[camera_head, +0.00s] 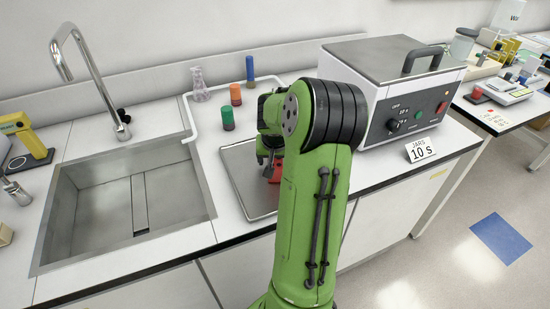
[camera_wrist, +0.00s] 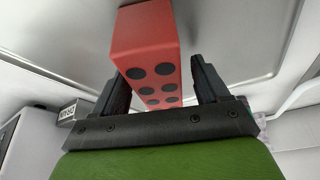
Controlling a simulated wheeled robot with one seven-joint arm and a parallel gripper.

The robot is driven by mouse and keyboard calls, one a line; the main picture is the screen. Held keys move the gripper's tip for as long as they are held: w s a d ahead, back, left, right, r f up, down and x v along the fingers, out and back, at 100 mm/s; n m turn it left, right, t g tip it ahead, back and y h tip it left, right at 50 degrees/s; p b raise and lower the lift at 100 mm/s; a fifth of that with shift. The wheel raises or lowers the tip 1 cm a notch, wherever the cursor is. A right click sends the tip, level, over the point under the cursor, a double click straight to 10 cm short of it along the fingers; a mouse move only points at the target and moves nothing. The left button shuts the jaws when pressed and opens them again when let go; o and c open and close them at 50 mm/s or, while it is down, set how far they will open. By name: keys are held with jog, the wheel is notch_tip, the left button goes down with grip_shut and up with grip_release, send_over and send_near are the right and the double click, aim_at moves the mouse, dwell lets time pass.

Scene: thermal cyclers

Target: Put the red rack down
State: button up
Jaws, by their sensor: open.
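The red rack (camera_head: 276,174) shows only in part in the head view, low over or on the grey metal tray (camera_head: 238,165), behind my green arm. In the wrist view the red rack (camera_wrist: 146,42) is a long block with two rows of black round marks on the side facing me. My gripper (camera_wrist: 160,85) is open, with one dark finger on each side of the rack and a gap beside it. In the head view my gripper (camera_head: 268,160) is mostly hidden by the arm. Whether the rack's underside touches the tray cannot be seen.
A sink (camera_head: 130,205) with a tall faucet (camera_head: 88,75) is left of the tray. Green (camera_head: 228,119), orange (camera_head: 236,95) and blue (camera_head: 250,72) jars stand behind on a white tray (camera_head: 192,122).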

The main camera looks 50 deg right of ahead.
jog(key=p+v, duration=0.3)
jog(key=v, duration=0.9)
jog(key=w+a+r+n+t, duration=0.1)
jog(key=a+r+n, duration=0.15)
jog(key=a, duration=0.55)
jog(key=a+r+n, duration=0.2)
jog(key=a+r, duration=0.1)
jog(key=a, duration=0.5)
jog(key=s+a+n+t+y, duration=0.1)
jog(key=s+a+n, duration=0.2)
jog(key=s+a, duration=0.2)
jog(key=s+a+n+t+y, duration=0.1)
jog(key=s+a+n+y, duration=0.1)
jog(key=s+a, duration=0.4)
jog(key=a+n, duration=0.1)
jog(key=a, duration=0.3)
jog(key=shift+a+f+y, duration=0.15)
jog(key=shift+f+y, duration=0.05)
jog(key=shift+y, duration=0.1)
jog(key=shift+w, duration=0.1)
jog(key=shift+r+p, duration=0.7)
jog(key=shift+r, duration=0.2)
